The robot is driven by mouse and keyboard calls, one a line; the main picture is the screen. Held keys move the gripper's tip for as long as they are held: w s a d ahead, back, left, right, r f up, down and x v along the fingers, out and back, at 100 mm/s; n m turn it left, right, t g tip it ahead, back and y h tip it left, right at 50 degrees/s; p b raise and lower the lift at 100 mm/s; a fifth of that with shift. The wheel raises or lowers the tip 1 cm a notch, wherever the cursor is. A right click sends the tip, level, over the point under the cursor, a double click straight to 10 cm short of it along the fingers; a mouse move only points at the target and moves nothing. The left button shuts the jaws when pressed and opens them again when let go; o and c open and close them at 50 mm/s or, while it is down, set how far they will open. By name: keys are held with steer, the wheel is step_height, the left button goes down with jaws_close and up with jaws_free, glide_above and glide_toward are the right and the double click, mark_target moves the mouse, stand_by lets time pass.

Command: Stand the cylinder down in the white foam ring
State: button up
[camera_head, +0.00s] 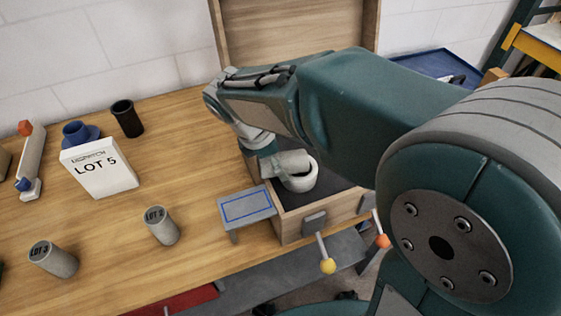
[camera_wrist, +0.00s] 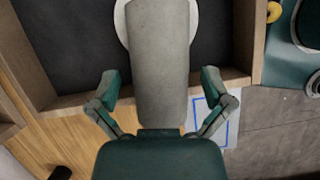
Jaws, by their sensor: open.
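A plain grey cylinder (camera_wrist: 158,55) lies between the spread fingers of my gripper (camera_wrist: 159,82), with a gap on each side. In the head view the cylinder (camera_head: 288,162) looks tipped over, at the white foam ring (camera_head: 303,183) inside the wooden box. The ring (camera_wrist: 122,22) shows behind the cylinder's far end in the wrist view. I cannot tell whether that end is in the ring or only rests on it. My gripper (camera_head: 267,160) is open at the box's left side; its fingers are mostly hidden in the head view.
The open wooden box (camera_head: 300,222) has a dark floor and a raised lid behind. A grey stand with a blue outline (camera_head: 247,208) is beside it.

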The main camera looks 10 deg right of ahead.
steer(key=v, duration=0.9)
steer(key=shift+w+d+r, duration=0.15)
steer(key=shift+d+r, duration=0.05)
steer(key=shift+r, duration=0.2)
steer(key=shift+d, duration=0.35)
steer(key=s+d+f+m+t+y, duration=0.3)
steer(key=s+d+m, duration=0.9)
steer(key=m, duration=0.7)
steer(key=shift+s+d+t+y, duration=0.2)
steer(key=shift+d+t+y, duration=0.4)
steer(key=shift+t+y, duration=0.3)
steer(key=shift+s, duration=0.1)
